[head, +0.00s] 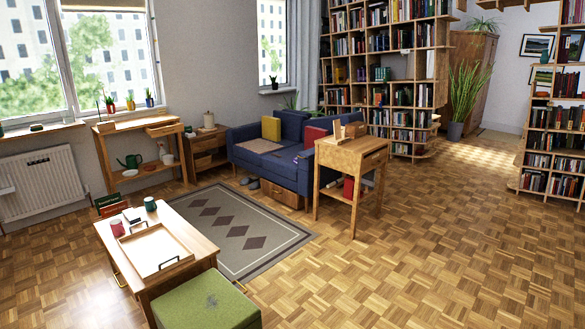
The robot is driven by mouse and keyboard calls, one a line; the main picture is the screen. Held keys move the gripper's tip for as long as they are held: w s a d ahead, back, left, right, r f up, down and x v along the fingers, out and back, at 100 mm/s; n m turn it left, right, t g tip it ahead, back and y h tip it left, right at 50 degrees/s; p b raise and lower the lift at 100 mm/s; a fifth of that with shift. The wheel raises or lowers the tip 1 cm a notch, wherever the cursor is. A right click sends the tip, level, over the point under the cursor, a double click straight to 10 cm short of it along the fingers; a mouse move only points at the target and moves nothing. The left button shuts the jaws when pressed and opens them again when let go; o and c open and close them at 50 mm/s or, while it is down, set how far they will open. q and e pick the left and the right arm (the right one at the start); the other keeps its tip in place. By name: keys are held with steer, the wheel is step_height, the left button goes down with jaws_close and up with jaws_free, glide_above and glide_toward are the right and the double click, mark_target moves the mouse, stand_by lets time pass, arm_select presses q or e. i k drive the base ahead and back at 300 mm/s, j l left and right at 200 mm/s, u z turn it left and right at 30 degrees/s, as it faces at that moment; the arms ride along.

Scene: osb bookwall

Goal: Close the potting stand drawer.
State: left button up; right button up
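The potting stand (122,127) is a light wooden stand by the wall under the left window, far from me. Its drawer (166,129) is at the right end of the top and appears to stick out toward the room. A green watering can (131,161) stands on the lower shelf, with a small pale pot beside it. Neither of my grippers can be made out in the head view.
A white radiator (40,185) is left of the stand. A low table (204,247) with a tray and a green stool (207,303) are in the foreground. A patterned rug (265,228), blue sofa (289,178) and wooden side stand (340,157) lie beyond. Parquet floor at right is clear.

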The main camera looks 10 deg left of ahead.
mark_target(162, 129)
steer(key=i+l+z, duration=0.15)
steer(key=i+z, duration=0.15)
steer(key=i, duration=0.35)
steer(key=i+z, duration=0.3)
steer(key=i, duration=0.35)
steer(key=i+j+z, duration=0.25)
steer(key=i, duration=0.4)
steer(key=i+j+u, duration=0.15)
steer(key=i+u, duration=0.2)
steer(key=i, duration=0.2)
steer(key=i+u, duration=0.35)
steer(key=i, duration=0.2)
steer(key=i+l+u, duration=0.1)
steer(key=i+u, duration=0.25)
steer(key=i, duration=0.15)
steer(key=i+l+u, duration=0.35)
steer(key=i, duration=0.2)
steer(key=i+j+u, duration=0.35)
steer(key=i, duration=0.35)
steer(key=i+u, duration=0.4)
steer(key=i, duration=0.25)
steer(key=i+l+u, duration=0.2)
steer(key=i+u, duration=0.15)
steer(key=i, duration=0.35)
steer(key=i+u, duration=0.15)
steer(key=i, duration=2.3)
